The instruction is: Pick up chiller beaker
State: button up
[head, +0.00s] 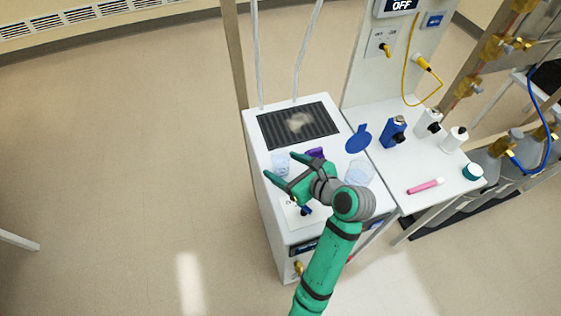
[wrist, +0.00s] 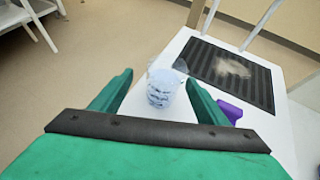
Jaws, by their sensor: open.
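A clear beaker with bluish-white contents (head: 281,163) stands on the white chiller top (head: 258,150), left of a purple object. In the wrist view the beaker (wrist: 162,88) stands upright ahead, between the lines of my two fingers. My gripper (head: 275,168) is open and empty near the beaker. In the wrist view the fingers (wrist: 155,95) are spread on either side of it, with no clear contact. Part of the chiller top is hidden behind my arm in the head view.
A dark grille (head: 297,124) lies behind the beaker. A purple object (head: 314,153) and another clear vessel (head: 360,172) stand to its right. The side table (head: 400,170) holds a blue bottle (head: 394,131), white bottles and a pink marker (head: 425,186). Open floor lies left.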

aim_at(275, 159)
jog(key=shift+x, duration=1.1)
jog(key=shift+w+f, duration=0.15)
jog(key=shift+w, duration=0.15)
jog(key=x, duration=0.4)
jog(key=shift+f, duration=0.15)
jog(key=shift+w+d, duration=0.1)
jog(key=shift+d, duration=0.05)
jog(key=c, duration=1.2)
